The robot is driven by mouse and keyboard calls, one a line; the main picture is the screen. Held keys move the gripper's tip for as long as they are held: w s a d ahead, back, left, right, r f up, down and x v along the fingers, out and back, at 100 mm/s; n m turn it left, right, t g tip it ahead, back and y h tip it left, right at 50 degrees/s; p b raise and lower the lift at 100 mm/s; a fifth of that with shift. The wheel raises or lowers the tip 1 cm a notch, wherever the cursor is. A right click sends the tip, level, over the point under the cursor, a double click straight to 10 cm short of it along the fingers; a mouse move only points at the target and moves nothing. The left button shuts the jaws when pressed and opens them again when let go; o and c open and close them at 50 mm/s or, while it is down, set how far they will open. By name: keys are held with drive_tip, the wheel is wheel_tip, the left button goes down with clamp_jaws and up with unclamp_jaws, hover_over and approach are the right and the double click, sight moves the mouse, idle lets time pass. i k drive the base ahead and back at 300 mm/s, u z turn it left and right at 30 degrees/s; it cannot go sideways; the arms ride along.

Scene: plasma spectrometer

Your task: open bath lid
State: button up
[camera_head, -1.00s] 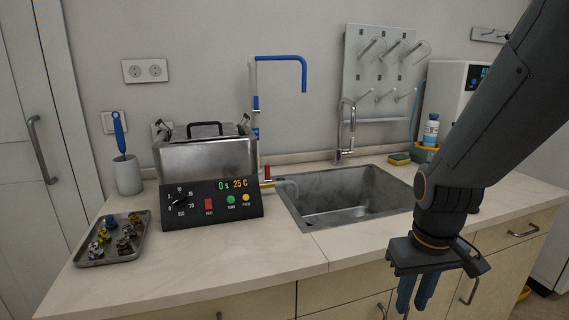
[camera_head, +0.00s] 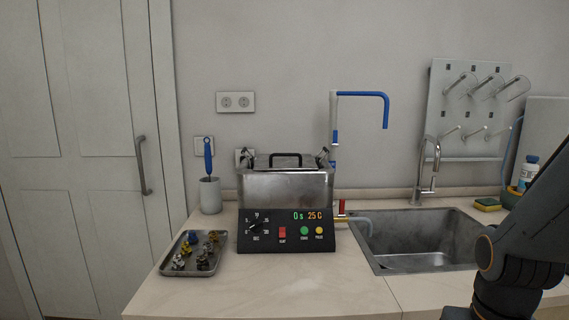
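The bath (camera_head: 285,205) is a steel box with a black control panel (camera_head: 288,233) in front, its display reading "0 s 25 C". Its lid (camera_head: 286,167) is on top, with a black handle (camera_head: 285,156) at the middle, and looks closed. My arm (camera_head: 525,235) is at the lower right, well to the right of the bath and in front of the sink. The fingers of my gripper are below the picture edge, so their state is hidden.
A metal tray (camera_head: 165,266) with several small fittings lies left of the panel. A cup (camera_head: 210,196) with a blue-handled brush stands behind it. A blue-tipped pipe (camera_head: 362,95) rises right of the bath, beside the sink (camera_head: 378,262). The counter in front is clear.

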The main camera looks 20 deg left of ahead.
sight(275, 161)
drive_tip(key=u, duration=1)
drive_tip(key=i, duration=0.15)
drive_tip(key=z, duration=0.1)
